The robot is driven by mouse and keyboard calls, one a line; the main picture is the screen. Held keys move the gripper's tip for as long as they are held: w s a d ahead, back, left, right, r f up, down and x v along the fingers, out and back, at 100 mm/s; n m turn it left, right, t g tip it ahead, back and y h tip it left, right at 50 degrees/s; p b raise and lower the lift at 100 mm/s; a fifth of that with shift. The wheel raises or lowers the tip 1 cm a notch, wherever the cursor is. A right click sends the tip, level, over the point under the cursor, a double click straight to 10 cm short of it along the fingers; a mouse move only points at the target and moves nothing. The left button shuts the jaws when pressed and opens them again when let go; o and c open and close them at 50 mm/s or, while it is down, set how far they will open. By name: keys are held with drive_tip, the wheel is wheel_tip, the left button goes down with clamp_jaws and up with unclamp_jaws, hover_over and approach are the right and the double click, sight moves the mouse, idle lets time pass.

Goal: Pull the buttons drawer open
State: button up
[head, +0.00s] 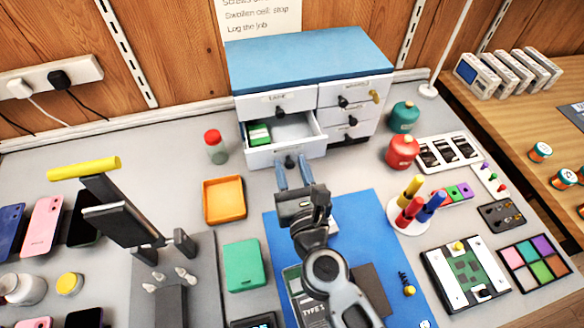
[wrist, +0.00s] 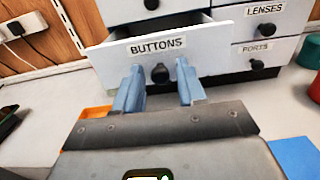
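The buttons drawer (wrist: 195,62) is the lower left drawer of the blue-topped cabinet, labelled BUTTONS in the wrist view. It stands pulled out, and in the head view its open inside (head: 292,132) shows a green item (head: 259,134) at the left. Its round black knob (wrist: 160,74) is on the front. My gripper (wrist: 158,95) is in front of the drawer with its two blue fingers apart, one on either side of the knob in the picture. Contact with the knob cannot be told. In the head view my gripper (head: 292,172) is just below the drawer front.
An orange tray (head: 224,201) lies left of my arm and a blue mat (head: 372,225) lies beneath it. A red-capped jar (head: 215,147) stands left of the cabinet. Red and teal bottles (head: 402,151) stand to its right. Grey bench around the drawer front is clear.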

clamp_jaws()
drive_tip(key=shift+s, duration=0.1)
idle(0.3)
drive_tip(key=shift+v, duration=2)
drive_tip(key=shift+o, duration=0.7)
unclamp_jaws()
drive_tip(key=b+v, duration=0.2)
drive_tip(key=v, duration=0.5)
drive_tip(key=shift+s, duration=0.35)
